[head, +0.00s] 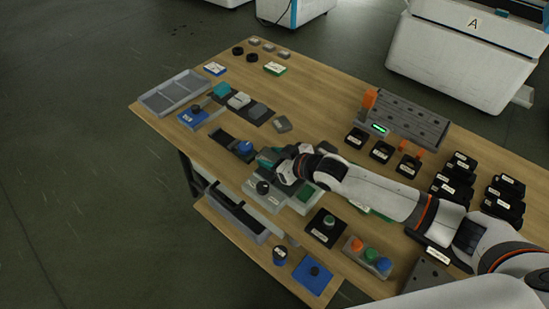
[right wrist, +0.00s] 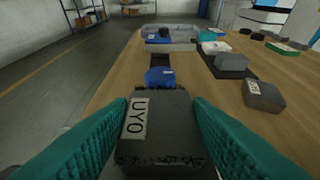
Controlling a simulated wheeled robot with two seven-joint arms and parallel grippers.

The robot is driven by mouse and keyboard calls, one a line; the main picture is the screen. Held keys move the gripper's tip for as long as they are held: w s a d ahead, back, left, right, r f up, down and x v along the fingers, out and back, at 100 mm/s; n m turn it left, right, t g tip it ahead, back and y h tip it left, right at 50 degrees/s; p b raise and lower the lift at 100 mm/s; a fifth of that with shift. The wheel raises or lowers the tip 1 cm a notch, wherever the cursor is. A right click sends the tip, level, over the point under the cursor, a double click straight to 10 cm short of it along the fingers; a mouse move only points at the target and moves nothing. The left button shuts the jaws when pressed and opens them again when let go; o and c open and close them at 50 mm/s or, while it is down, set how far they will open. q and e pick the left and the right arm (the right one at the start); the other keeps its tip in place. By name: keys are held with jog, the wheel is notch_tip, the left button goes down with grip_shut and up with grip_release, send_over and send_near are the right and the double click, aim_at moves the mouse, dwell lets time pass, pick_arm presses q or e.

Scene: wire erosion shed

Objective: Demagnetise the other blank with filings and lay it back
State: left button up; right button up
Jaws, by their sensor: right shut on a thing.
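My right gripper (head: 269,158) is shut on a dark grey blank (right wrist: 166,128), which sits between its teal fingers in the right wrist view. The blank bears a pale label reading "UYO". Dark specks like filings cling along its far and near edges. Another grey blank (head: 282,124) lies loose on the wooden table; it also shows in the right wrist view (right wrist: 263,96). A black mat (head: 271,119) holds a teal block (head: 222,90), a pale block (head: 238,101) and a dark grey block (head: 258,110). My left gripper is out of view.
A blue round-topped item (head: 244,148) stands just beyond my right gripper. A grey unit with a black knob (head: 263,187) and green pad (head: 306,192) is close below it. A divided grey tray (head: 176,92) lies at the far left. Several black boxes (head: 450,187) crowd the right.

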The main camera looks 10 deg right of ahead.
aim_at(272, 158)
jog(key=shift+r, duration=0.25)
jog(key=shift+r+p, duration=3.65)
jog(key=shift+p, duration=0.1)
jog(key=shift+f, duration=0.1)
